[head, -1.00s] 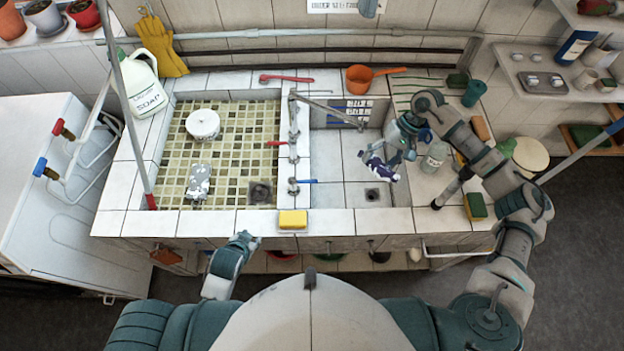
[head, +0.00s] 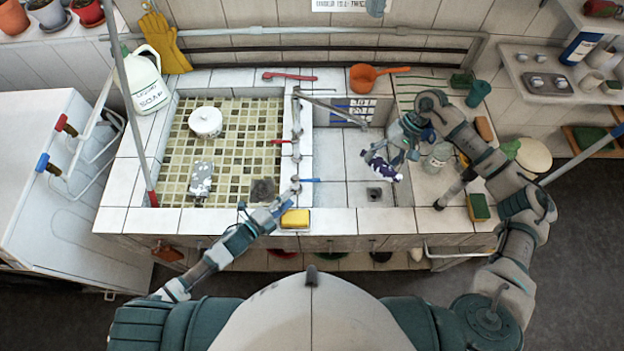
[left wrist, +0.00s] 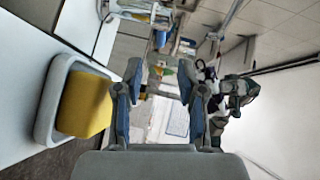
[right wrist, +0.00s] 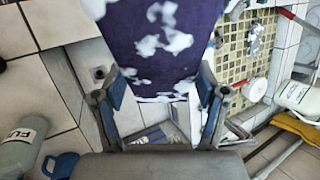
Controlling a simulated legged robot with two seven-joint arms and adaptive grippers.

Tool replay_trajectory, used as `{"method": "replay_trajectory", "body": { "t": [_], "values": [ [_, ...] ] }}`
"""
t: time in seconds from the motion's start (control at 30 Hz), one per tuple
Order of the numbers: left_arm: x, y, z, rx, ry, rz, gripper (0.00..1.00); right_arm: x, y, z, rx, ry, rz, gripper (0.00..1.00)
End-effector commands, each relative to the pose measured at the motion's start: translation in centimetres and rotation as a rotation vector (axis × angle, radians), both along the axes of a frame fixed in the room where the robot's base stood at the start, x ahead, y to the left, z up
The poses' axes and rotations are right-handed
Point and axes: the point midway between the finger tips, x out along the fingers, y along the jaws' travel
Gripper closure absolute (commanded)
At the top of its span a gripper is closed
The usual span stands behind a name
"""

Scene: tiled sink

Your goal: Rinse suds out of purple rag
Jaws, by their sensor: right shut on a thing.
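The purple rag (head: 380,168), patched with white suds, hangs over the right basin (head: 345,155). My right gripper (head: 408,150) is shut on it; the right wrist view shows the suds-covered rag (right wrist: 160,40) between the fingers. The metal faucet spout (head: 335,108) ends above and left of the rag; I see no water stream. The faucet has a red handle (head: 282,141) and a blue handle (head: 310,180). My left gripper (head: 280,202) is empty, with its fingers (left wrist: 160,95) apart, at the sink's front edge, left of the yellow sponge and below the blue handle.
The yellow sponge (head: 295,218) sits on the front ledge, close to the left gripper. The left basin (head: 240,125) holds a white round container (head: 205,121) and a suds-covered item (head: 201,179).

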Motion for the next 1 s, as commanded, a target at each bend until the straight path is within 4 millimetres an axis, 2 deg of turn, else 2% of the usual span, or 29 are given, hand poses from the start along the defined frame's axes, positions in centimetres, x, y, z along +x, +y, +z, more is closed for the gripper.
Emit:
{"method": "replay_trajectory", "body": {
  "t": [0.17,0.6,0.8,1.0],
  "values": [
    [1.0,-1.1,-0.1,0.005,-0.021,-0.018,0.61,0.0,0.0,0.2,0.000,0.000,0.000,0.63],
    [7.0,-7.2,-1.3,0.003,-0.019,-0.017,0.61,0.0,0.0,0.7,0.000,0.000,0.000,0.63],
    [8.1,-8.3,-1.6,0.005,-0.018,-0.017,0.61,0.0,0.0,0.7,0.000,-0.001,0.000,0.63],
    [8.2,-8.4,-1.7,0.004,-0.018,-0.017,0.61,0.0,0.1,0.7,-0.001,-0.001,0.000,0.63]
  ]
}}
